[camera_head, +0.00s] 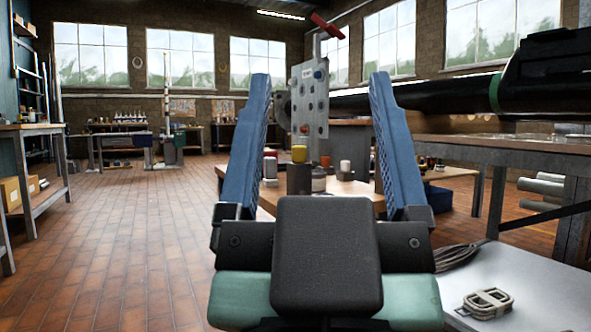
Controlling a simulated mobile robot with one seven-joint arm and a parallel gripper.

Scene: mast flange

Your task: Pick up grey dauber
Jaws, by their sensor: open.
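My gripper (320,82) is open and empty, its two blue fingers pointing away from the camera. Between the fingers, farther off, small containers stand on a wooden-topped table (349,190). One is a dark grey cylinder (299,180) with a yellow piece (299,153) at its top. Beside it are a grey, pale-banded container (319,181), a red-topped container (270,165) and a white-and-orange one (345,169). I cannot tell which, if any, is the grey dauber. My gripper's dark body hides the table's near part.
A perforated metal plate (309,98) with a red handle (327,26) stands upright behind the containers. A workbench (505,150) is at the right. Tiled floor (120,235) is clear at left.

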